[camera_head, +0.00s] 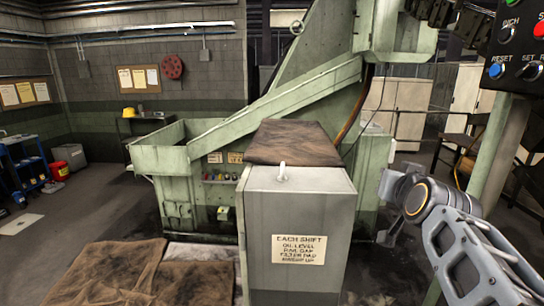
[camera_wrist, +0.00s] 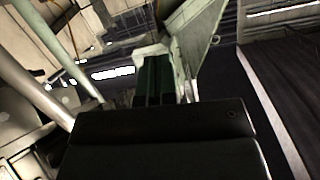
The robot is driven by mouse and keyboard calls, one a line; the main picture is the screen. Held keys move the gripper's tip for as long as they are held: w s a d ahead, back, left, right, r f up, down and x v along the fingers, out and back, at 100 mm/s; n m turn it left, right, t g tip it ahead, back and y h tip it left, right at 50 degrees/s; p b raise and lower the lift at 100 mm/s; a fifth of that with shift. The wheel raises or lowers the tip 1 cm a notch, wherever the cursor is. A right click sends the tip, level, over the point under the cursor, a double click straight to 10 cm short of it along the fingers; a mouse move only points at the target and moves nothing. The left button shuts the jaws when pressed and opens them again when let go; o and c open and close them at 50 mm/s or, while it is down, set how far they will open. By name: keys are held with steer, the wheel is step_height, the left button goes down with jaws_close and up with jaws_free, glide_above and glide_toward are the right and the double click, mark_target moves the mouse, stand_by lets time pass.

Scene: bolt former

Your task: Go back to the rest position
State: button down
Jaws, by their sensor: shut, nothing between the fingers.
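My gripper (camera_head: 390,207) is at the right of the head view, at the end of my grey arm. It is in the air, right of the grey cabinet (camera_head: 300,225) and in front of the green machine (camera_head: 185,195). In the wrist view, the two dark fingers of my gripper (camera_wrist: 158,62) lie side by side, shut, with nothing seen between them. The wrist view is tilted, and a pale panel rises just beyond the fingertips.
A control panel (camera_head: 515,70) on a post stands close at the right, near my arm. A brown cloth (camera_head: 290,142) lies on the cabinet. Another brown cloth (camera_head: 140,275) covers a surface at the front left. Open floor (camera_head: 95,210) lies at the left.

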steer(key=s+a+f+n+g+y, duration=0.1)
steer(key=s+a+f+g, duration=0.2)
steer(key=f, duration=0.5)
steer(key=s+a+f+n+g+y, duration=0.1)
steer(key=s+a+f+g, duration=0.2)
steer(key=s+f, duration=0.3)
steer(key=s+a+f+n+g+y, duration=0.1)
steer(key=s+a+f+g, duration=0.2)
steer(key=f, duration=0.7)
steer(key=shift+s+a+n+g+b, duration=0.35)
steer(key=shift+s+g, duration=0.25)
steer(key=shift+s, duration=0.6)
steer(key=shift+d, duration=0.15)
